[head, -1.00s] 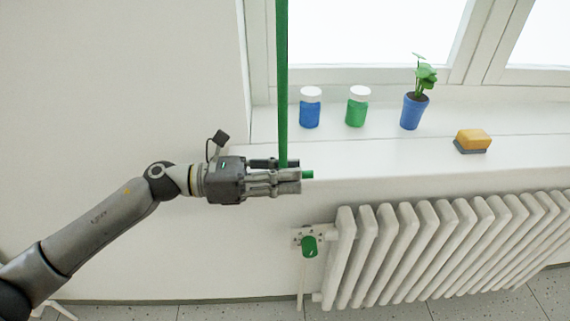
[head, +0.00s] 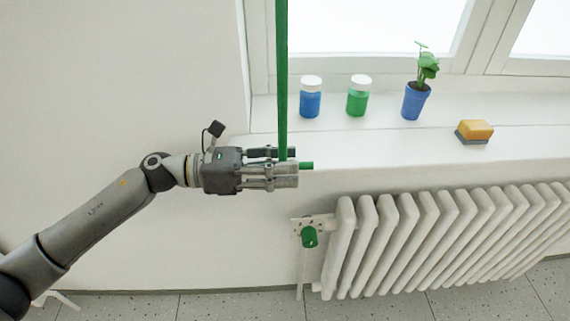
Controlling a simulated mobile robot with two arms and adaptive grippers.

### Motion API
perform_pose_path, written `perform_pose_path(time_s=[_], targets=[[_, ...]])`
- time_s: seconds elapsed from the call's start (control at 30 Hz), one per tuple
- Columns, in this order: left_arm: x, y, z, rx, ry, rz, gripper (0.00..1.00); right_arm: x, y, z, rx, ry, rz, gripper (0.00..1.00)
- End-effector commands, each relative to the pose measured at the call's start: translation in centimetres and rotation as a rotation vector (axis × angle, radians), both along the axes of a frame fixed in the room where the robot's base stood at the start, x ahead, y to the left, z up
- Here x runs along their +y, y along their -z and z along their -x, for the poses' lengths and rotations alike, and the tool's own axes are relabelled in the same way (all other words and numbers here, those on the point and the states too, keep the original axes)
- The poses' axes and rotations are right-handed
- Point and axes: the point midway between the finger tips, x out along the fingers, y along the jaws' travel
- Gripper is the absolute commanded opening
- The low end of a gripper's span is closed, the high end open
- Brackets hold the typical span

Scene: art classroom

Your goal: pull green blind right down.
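The green blind (head: 282,80) hangs in front of the window and shows nearly edge-on as a narrow upright strip. Its lower end reaches down to about the front edge of the sill. A short green bar end (head: 306,166) sticks out to the right past my fingertips. My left gripper (head: 289,167) comes in from the left, with its fingers above and below the bar at the blind's lower end. The fingers look parted around it; the contact is partly hidden. My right gripper is out of view.
The white sill (head: 365,146) holds a blue jar (head: 310,102), a green jar (head: 358,101), a potted plant (head: 416,101) and a yellow sponge (head: 475,131). A radiator (head: 430,240) with a green valve knob (head: 309,237) stands below. The wall at left is bare.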

Motion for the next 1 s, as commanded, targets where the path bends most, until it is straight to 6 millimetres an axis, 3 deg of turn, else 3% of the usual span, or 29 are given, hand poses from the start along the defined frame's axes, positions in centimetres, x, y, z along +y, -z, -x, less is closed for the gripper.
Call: perform_pose_path(time_s=[0.5,0.7,0.97,1.0], targets=[[9.8,0.1,-0.1,0.004,-0.005,-0.001,0.35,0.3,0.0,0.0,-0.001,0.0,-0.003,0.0],[11.4,0.1,-0.1,0.002,-0.005,-0.001,0.35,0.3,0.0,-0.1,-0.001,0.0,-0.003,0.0],[11.5,0.1,-0.1,0.001,-0.004,0.0,0.35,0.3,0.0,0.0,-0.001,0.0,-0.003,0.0],[11.5,0.1,-0.1,0.002,-0.004,0.0,0.35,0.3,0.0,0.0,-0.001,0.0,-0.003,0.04]])
